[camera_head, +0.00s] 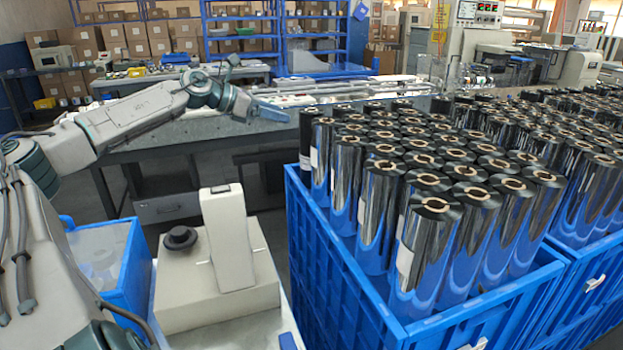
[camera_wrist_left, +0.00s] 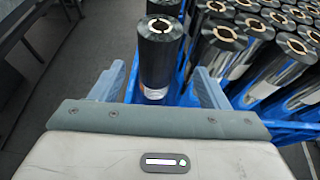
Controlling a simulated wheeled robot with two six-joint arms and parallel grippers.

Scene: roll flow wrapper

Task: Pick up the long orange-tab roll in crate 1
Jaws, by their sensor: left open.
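The near blue crate (camera_head: 345,285) on the right holds several upright dark, shiny rolls with tan cores. A dark roll (camera_head: 306,140) stands at its far left corner. In the left wrist view a roll (camera_wrist_left: 160,50) stands upright ahead of the fingers, with a pale label and a faint reddish-orange edge low on its side. My left gripper (camera_head: 272,112) is open and empty, left of that corner roll in the head view. In the left wrist view its two fingers (camera_wrist_left: 160,88) are spread to either side of the roll's lower part. I cannot tell the gap. My right gripper is not in view.
A second blue crate (camera_head: 590,270) full of rolls stands on the right. A grey workbench (camera_head: 200,136) runs behind the left arm. A smaller blue bin (camera_head: 125,265) is at the lower left. Blue shelving with cartons stands at the back.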

